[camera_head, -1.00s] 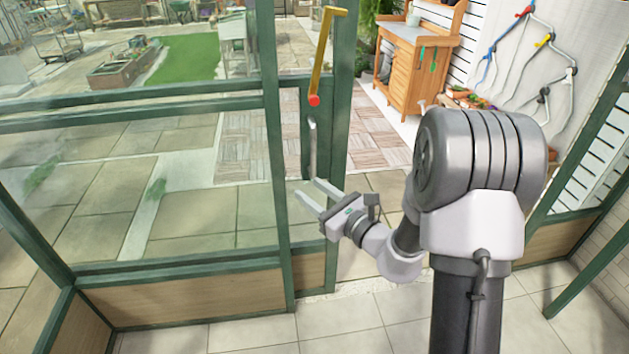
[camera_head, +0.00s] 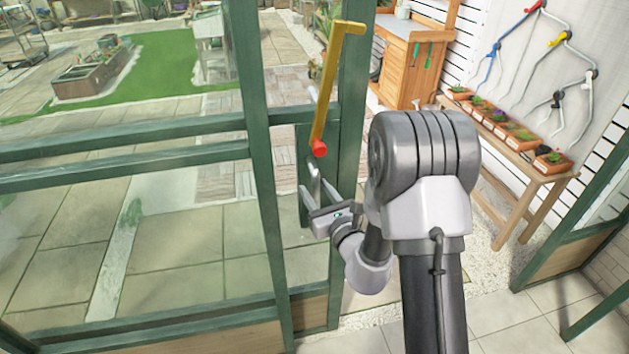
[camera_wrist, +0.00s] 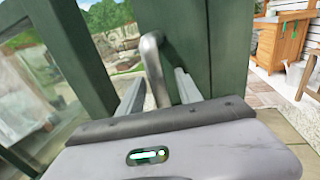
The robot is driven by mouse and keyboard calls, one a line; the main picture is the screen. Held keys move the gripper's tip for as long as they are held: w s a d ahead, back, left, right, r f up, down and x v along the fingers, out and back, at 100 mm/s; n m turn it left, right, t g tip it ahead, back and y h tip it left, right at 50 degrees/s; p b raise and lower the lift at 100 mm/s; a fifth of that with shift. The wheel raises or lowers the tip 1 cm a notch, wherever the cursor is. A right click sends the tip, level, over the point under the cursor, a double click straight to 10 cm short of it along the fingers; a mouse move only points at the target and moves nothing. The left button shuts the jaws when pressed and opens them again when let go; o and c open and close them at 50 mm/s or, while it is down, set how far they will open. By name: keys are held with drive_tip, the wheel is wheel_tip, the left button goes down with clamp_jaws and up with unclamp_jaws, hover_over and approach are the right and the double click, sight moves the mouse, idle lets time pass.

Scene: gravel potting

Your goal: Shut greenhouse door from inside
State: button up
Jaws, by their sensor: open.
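The green-framed greenhouse door (camera_head: 262,170) with glass panes stands at left and centre in the head view. A grey metal handle (camera_head: 313,176) sits on its green upright, below a yellow bar with a red end. My gripper (camera_head: 319,193) is open at this handle. In the wrist view the bent metal handle (camera_wrist: 154,68) stands between the two open fingers (camera_wrist: 159,90) and runs down behind the gripper body. I cannot tell whether the fingers touch it. The green upright (camera_wrist: 80,50) fills much of that view.
The yellow bar (camera_head: 328,90) is close above my gripper. Right of the upright there is an open gap to the outside. A bench with potted plants (camera_head: 510,140) and a wooden cabinet (camera_head: 405,70) stand beyond it. Paving and a green lawn (camera_head: 150,75) lie behind the glass.

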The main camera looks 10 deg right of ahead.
drive_tip(key=shift+s+a, duration=0.1)
drive_tip(key=shift+c, duration=0.2)
clamp_jaws()
drive_tip(key=shift+r, duration=0.1)
idle(1.1)
